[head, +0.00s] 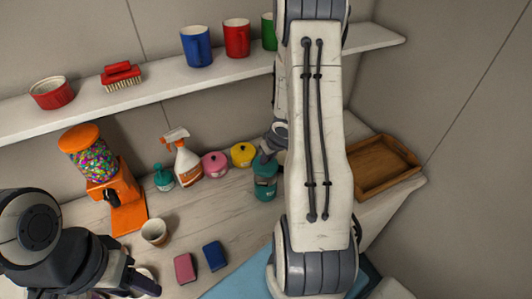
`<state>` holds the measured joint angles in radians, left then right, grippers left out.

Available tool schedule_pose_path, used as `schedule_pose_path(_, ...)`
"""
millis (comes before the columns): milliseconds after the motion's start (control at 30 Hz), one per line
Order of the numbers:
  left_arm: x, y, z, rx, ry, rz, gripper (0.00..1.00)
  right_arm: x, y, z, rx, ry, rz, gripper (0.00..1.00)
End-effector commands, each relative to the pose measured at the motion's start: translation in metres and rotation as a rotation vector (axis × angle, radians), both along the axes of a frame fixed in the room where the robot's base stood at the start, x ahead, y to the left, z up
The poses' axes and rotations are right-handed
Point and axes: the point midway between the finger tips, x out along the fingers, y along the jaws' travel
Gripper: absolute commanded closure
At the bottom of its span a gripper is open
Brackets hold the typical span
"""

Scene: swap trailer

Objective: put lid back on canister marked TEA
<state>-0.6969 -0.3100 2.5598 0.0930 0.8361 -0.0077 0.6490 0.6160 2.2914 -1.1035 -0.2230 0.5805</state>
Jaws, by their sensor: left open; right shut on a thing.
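A teal canister (265,185) stands on the counter left of my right arm, with its right side close to the arm's edge. No TEA marking is legible from here. My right gripper (265,156) is at the top of the teal canister, shut on what looks like its lid, which is mostly hidden by the fingers. I cannot tell whether the lid touches the rim. A pink canister (215,165) and a yellow canister (243,155) stand to the left with lids on. My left gripper (140,284) is open and empty at the lower left.
A spray bottle (186,160), a small teal bottle (163,178) and an orange candy machine (105,175) stand left. A cup (154,232), pink sponge (185,268) and blue sponge (214,255) lie nearer. A wooden tray (382,167) is right. A shelf (150,92) with mugs runs above.

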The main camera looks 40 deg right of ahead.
Motion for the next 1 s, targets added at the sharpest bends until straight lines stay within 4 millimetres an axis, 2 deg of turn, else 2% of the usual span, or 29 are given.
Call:
schedule_pose_path(700,0.0,0.0,-0.06,0.0,0.001,0.006,0.45,0.0,0.0,-0.057,0.0,0.0,0.001,1.0)
schedule_pose_path(1000,0.0,0.0,-0.066,0.0,0.001,0.008,0.45,0.0,0.0,-0.064,0.0,0.0,0.001,1.0)
